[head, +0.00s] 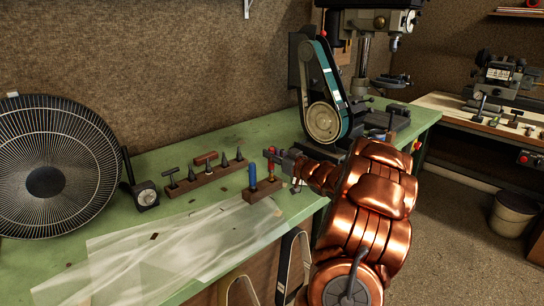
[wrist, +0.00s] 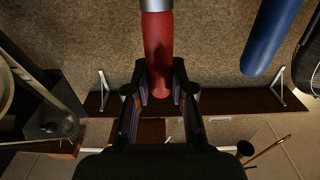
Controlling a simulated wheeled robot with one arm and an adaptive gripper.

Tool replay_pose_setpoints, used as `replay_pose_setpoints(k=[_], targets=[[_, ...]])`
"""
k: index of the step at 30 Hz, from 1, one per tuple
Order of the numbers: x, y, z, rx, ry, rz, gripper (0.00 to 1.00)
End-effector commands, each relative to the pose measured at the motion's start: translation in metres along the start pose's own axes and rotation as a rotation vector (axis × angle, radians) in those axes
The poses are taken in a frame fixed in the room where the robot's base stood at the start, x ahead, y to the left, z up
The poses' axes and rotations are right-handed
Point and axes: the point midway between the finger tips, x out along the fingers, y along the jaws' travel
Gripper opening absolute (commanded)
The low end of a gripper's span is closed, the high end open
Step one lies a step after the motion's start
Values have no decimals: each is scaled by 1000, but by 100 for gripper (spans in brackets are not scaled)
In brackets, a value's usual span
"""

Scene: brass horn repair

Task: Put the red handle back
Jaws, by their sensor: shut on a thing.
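The red handle (head: 272,167) is upright at the right end of a small wooden block (head: 258,194). I cannot tell whether its lower end is seated in the block or just above it. My gripper (head: 277,158) reaches in from the right and is shut on the red handle. In the wrist view the red handle (wrist: 158,45) runs between the two fingers (wrist: 160,80), with a grey metal collar at the top edge. A blue handle (head: 252,176) stands in the same block to the left; it also shows in the wrist view (wrist: 270,35).
A belt sander (head: 325,105) stands close behind my arm. A fan (head: 45,180) is at left. A translucent sheet (head: 180,250) covers the bench front.

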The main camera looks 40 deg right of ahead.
Motion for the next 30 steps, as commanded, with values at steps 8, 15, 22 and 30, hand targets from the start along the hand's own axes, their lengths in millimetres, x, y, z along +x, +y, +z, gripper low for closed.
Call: replay_pose_setpoints(k=[8, 15, 22, 30], targets=[[0, -3, 18, 10, -28, -3, 28], [0, -2, 14, 7, -20, -2, 48], [0, -1, 11, 5, -17, -1, 48], [-21, 0, 10, 4, -15, 1, 48]])
